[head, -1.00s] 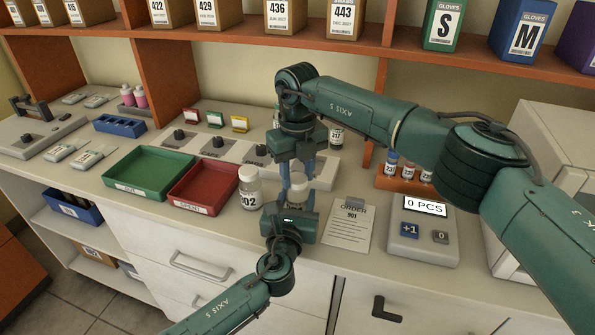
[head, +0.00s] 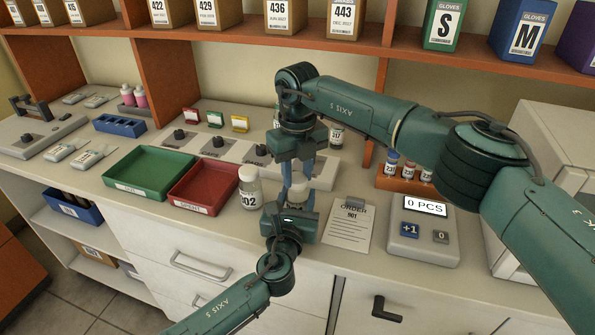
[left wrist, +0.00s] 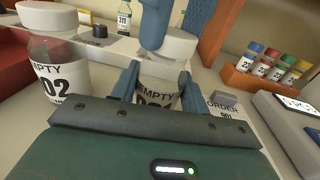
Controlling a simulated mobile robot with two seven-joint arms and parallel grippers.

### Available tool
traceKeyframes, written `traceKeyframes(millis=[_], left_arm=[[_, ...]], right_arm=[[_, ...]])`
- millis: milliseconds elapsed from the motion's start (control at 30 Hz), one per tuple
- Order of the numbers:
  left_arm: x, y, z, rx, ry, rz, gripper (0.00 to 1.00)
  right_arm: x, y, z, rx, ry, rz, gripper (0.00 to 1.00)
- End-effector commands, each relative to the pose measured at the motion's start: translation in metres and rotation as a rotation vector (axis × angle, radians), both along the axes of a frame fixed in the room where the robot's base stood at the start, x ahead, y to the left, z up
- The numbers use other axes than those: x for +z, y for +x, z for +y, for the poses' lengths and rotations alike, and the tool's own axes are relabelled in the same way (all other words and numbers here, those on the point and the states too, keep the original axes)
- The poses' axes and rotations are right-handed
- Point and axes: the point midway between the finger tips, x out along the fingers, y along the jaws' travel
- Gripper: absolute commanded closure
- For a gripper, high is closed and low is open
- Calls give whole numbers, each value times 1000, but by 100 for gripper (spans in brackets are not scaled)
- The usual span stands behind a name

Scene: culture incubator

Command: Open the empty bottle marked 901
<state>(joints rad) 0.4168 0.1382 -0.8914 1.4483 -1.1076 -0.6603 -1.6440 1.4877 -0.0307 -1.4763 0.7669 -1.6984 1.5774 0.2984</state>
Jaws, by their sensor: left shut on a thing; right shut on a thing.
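The held bottle (left wrist: 157,94) stands between the fingers of my left gripper (left wrist: 158,85), which is shut on it. Its label reads EMPTY; the number below is mostly hidden by the gripper. In the head view my left gripper (head: 290,222) is low at the counter's front. My right gripper (head: 299,182) points down from above and is shut on the white cap (left wrist: 170,46) at the bottle's top. Its blue fingers partly hide the cap, and I cannot tell whether the cap is loosened. A second EMPTY bottle (head: 249,188), ending in 02, stands capped just to the left.
A red tray (head: 203,187) and a green tray (head: 150,173) lie left. An order card (head: 348,225) marked 901 and a counter display (head: 424,230) reading 0 PCS are right. A vial rack (head: 404,182) stands behind. The shelf (head: 385,45) overhangs the back.

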Motion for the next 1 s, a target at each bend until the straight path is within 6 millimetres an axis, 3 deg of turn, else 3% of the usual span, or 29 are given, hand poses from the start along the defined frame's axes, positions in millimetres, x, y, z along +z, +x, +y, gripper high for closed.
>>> traceKeyframes(millis=[1000], left_arm=[[0,0,0,0,0,1,100]], right_arm=[[22,0,0,0,0,1,94]])
